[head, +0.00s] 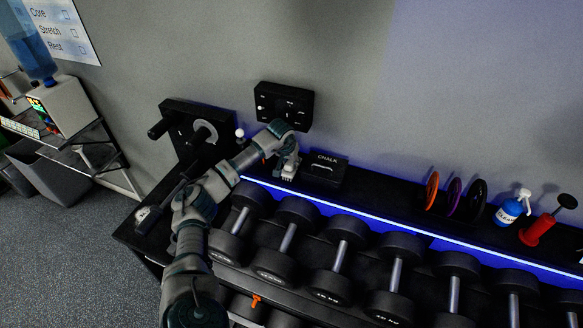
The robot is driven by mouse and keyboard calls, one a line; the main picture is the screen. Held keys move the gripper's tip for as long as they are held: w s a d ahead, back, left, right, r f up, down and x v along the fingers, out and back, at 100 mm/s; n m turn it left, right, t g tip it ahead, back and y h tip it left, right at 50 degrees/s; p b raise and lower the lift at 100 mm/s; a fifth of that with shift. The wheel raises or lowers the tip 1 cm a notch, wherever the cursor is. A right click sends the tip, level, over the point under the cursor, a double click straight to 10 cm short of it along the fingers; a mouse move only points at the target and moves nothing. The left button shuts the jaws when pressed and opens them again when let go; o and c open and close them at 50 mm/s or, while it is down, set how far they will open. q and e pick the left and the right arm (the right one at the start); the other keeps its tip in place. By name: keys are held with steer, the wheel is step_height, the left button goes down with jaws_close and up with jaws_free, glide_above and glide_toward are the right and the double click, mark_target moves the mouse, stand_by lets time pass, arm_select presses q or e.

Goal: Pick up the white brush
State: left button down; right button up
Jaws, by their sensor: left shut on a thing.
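My left arm reaches up from the bottom to the back of the rack top. My left gripper (286,160) points down there and is shut on a small whitish thing, which appears to be the white brush (289,173). The brush is at the rack top, just left of the black chalk box (324,170). The gripper covers part of it, and I cannot tell whether it still touches the surface. My right gripper is not in view.
Several dumbbells (336,259) line the rack below a lit blue-white strip. A black wall panel (284,106) is behind the gripper. Coloured discs (453,196), a cleaner bottle (511,207) and a red pump (540,228) stand right. A black stand (192,131) is left.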

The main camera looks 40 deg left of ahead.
arm_select(q)
steer(key=shift+f, duration=0.1)
steer(key=shift+s+r+b, duration=0.15)
steer(key=shift+r+b, duration=0.1)
steer(key=shift+b, duration=0.15)
step_height(320, 180, up, 6)
steer(key=shift+r+b, duration=0.2)
steer(key=shift+b, duration=0.25)
steer(key=s+d+b, duration=0.2)
steer(key=s+d, duration=0.1)
steer(key=s, duration=0.6)
steer(key=s+d+b, duration=0.3)
steer(key=s, duration=0.6)
steer(key=shift+s, duration=0.35)
steer(key=shift+r, duration=0.1)
